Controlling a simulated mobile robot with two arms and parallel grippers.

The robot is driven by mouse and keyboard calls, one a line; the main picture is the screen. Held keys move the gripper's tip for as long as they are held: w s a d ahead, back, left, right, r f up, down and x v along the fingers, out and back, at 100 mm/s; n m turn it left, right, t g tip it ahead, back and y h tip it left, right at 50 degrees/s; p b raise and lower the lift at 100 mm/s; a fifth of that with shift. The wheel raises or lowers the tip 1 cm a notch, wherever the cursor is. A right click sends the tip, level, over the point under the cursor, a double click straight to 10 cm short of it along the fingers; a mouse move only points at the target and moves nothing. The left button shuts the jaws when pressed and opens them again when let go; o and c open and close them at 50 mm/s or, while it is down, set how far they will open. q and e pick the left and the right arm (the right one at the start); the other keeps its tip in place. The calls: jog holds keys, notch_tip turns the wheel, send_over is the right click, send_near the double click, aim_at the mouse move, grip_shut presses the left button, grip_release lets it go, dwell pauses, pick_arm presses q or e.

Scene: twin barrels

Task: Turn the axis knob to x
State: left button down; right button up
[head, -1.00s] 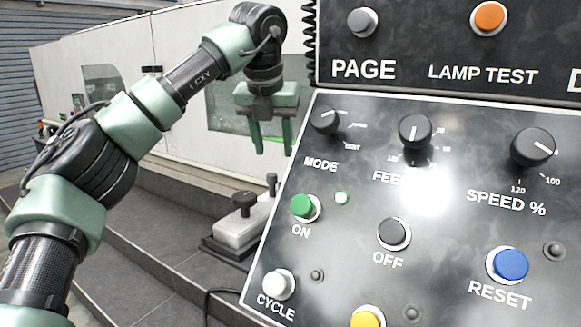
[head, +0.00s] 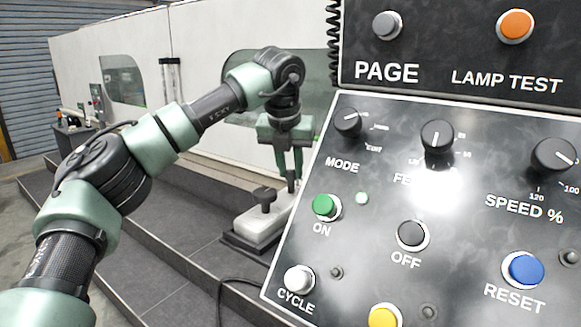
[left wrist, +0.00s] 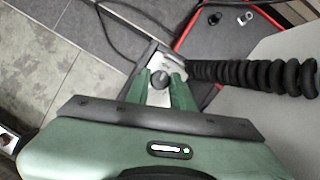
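A grey box (head: 257,228) with two black knobs stands on the dark step left of the control panel. Its front knob (head: 264,197) is uncovered; its rear knob (head: 291,182) is just below my left gripper (head: 287,172). No axis lettering is readable on it, so I cannot tell which knob is the axis one. In the left wrist view a dark round knob (left wrist: 157,78) shows between the two green fingers of my left gripper (left wrist: 159,80). The fingers are apart, and I see no clear contact with the knob. My right gripper is out of view.
The large control panel (head: 375,240), with MODE, feed and SPEED knobs and several buttons, fills the right side close to my left gripper. A black coiled cable (left wrist: 245,77) runs beside the fingers. A white machine wall (head: 205,70) stands behind.

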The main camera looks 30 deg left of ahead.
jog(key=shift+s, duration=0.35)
